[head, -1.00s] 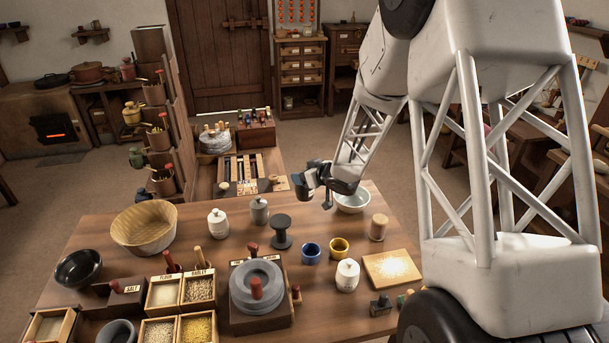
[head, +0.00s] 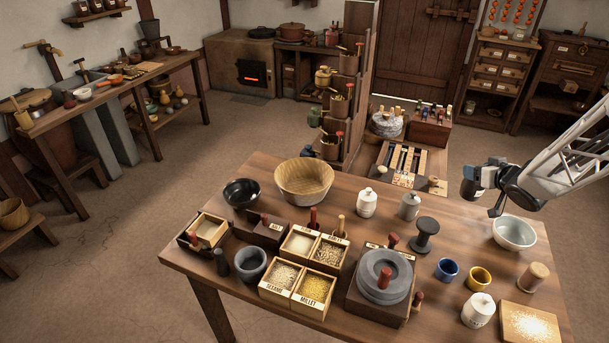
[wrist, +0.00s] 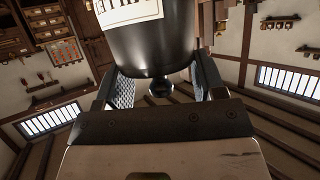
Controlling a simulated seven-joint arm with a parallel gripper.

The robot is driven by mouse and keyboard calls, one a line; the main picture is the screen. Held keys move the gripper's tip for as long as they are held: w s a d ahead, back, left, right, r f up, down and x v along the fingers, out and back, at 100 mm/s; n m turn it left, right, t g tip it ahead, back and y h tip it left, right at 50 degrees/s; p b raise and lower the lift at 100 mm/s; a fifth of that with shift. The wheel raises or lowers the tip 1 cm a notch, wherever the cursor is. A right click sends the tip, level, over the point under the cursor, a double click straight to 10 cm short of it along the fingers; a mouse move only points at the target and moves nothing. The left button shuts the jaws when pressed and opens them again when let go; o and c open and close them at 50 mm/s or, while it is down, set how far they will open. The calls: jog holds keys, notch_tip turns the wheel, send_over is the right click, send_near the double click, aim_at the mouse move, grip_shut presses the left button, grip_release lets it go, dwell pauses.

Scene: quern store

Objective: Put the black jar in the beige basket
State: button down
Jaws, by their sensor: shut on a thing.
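The black jar (wrist: 150,40) with a white label fills the top of the wrist view, between my two fingers. In the head view the black jar (head: 470,182) shows small at the end of my gripper (head: 490,186). My gripper is shut on it, above the table's far right part, close to the pale bowl (head: 514,233). The beige basket (head: 304,182) stands at the table's far left, well to the left of my gripper. Its visible inside looks empty.
White jar (head: 366,203), grey jar (head: 409,206) and dark spool (head: 425,236) stand between the basket and my gripper. A black bowl (head: 241,193) is left of the basket. Grain boxes (head: 297,275) and a stone quern (head: 384,278) fill the front.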

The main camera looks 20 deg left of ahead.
jog(key=w+a+n+g+y, duration=0.3)
jog(key=a+n, duration=0.1)
jog(key=a, duration=2.3)
jog(key=s+a+n+g+y, duration=0.1)
jog(key=s+a+n+g, duration=0.15)
jog(key=a, duration=0.95)
jog(key=s+a+n+g+y, duration=0.1)
jog(key=s+a, duration=0.3)
jog(key=a, duration=0.8)
jog(key=shift+w+f, duration=0.15)
jog(key=shift+f, duration=1.2)
jog(key=shift+w+f, duration=0.1)
jog(key=shift+f, duration=1.2)
notch_tip(320, 180, down, 6)
jog(key=shift+f, duration=0.15)
jog(key=shift+d+f, duration=0.1)
jog(key=shift+f, duration=1.75)
jog(key=shift+f, duration=0.15)
